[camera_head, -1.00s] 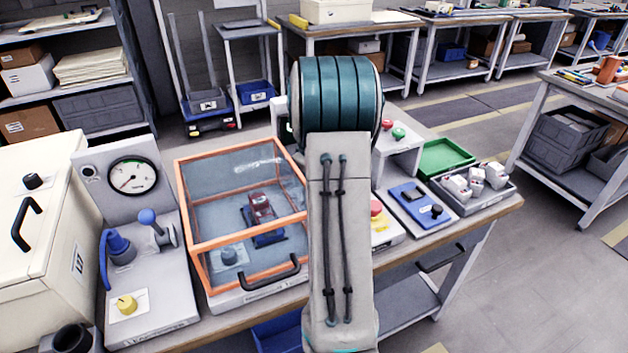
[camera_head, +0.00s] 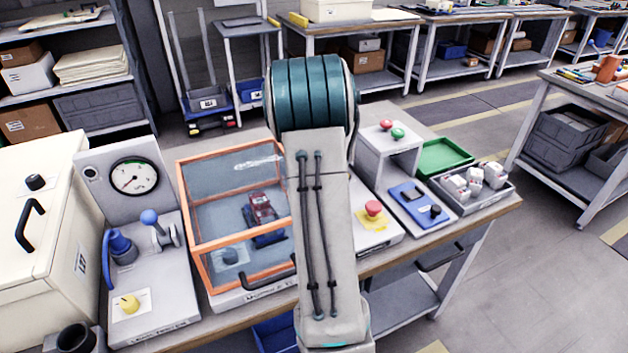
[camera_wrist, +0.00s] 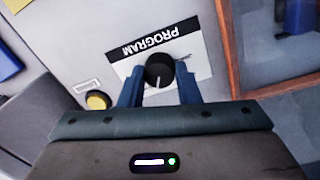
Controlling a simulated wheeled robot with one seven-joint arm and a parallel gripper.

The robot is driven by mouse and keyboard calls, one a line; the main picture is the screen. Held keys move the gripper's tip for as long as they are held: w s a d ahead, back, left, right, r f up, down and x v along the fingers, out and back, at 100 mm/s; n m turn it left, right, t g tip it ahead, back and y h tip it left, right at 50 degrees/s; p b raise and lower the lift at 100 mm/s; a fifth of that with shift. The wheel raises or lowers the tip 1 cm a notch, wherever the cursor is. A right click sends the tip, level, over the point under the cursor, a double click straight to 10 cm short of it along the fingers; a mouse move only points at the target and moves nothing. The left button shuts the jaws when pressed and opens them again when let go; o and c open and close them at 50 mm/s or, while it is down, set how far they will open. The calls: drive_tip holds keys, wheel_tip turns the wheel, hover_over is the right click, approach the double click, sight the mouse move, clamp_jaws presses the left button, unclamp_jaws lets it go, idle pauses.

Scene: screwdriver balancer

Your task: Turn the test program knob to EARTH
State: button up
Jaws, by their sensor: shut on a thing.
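The black test program knob (camera_wrist: 158,66) shows in the wrist view, on a white plate (camera_wrist: 196,62) printed PROGRAM, upside down in this view. A pale pointer line on the knob points toward the bottom of the picture. My gripper (camera_wrist: 159,75) has its two blue fingers on either side of the knob and is shut on it. The position names on the plate are too blurred or covered to read, so I cannot tell where EARTH is. In the head view my arm hides the gripper and the knob.
An orange-framed clear box (camera_head: 185,205) stands left of my arm. The wrist view shows a yellow button (camera_wrist: 98,101) near the knob and an orange-brown frame edge (camera_wrist: 229,45) to the right.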

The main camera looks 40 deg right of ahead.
idle(0.5)
drive_tip(key=o, duration=1)
drive_tip(key=r, duration=1.4)
drive_tip(key=shift+w+a, duration=0.15)
drive_tip(key=shift+a, duration=0.15)
drive_tip(key=shift+f, duration=0.1)
